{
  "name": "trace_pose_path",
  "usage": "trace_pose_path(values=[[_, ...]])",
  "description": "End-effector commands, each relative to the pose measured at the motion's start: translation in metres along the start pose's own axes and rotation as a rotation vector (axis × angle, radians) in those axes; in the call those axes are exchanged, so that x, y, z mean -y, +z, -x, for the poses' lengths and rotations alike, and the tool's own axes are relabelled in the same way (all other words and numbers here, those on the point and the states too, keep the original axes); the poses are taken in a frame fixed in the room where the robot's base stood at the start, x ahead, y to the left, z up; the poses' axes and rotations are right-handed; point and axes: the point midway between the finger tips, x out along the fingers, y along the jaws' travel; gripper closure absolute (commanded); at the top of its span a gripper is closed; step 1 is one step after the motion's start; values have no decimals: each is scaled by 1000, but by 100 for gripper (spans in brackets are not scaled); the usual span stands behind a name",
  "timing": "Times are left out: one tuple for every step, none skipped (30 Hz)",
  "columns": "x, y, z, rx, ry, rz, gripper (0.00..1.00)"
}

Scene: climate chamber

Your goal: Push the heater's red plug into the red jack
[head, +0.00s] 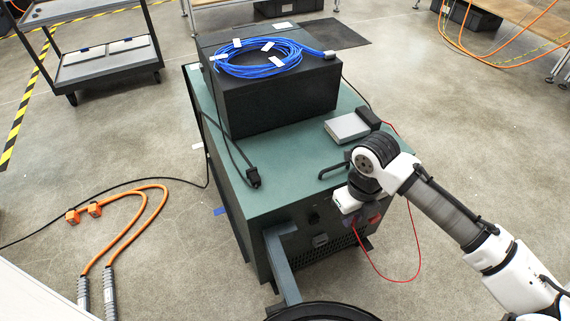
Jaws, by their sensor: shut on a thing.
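My gripper (346,208) is at the top of the front face of the teal-topped cabinet (290,195), on the right side. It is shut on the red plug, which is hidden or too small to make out. A thin red lead (388,278) hangs in a loop from beside my gripper and rises behind my arm. A red patch (375,219) shows on the front just right of my gripper. I cannot tell whether it is the red jack, or whether the plug touches any jack. Which box is the heater is not clear.
A black box (285,98) with a coiled blue cable (262,58) and a small grey box (347,127) sit on the cabinet. A black handle (334,171) is close to my wrist. Orange cables (135,238) lie left. A cart (105,62) stands behind.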

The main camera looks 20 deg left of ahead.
Motion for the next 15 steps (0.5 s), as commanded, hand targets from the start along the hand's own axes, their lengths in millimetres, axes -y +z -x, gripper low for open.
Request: trace_pose_path(values=[[0,-2,-1,-7,2,1,100],[0,-2,-1,-7,2,0,100],[0,-1,-1,-7,2,0,100],[0,-1,0,-7,2,0,100],[0,-1,0,-8,2,0,100],[0,0,0,-8,1,0,100],[0,0,0,-8,1,0,100],[0,0,0,-8,1,-1,100],[1,1,0,-8,1,-1,100],[1,1,0,-8,1,-1,100],[1,1,0,-7,1,-1,100],[1,2,0,-7,1,-1,100],[1,2,0,-7,1,-1,100],[1,3,0,-7,1,-1,100],[1,3,0,-6,1,-1,100]])
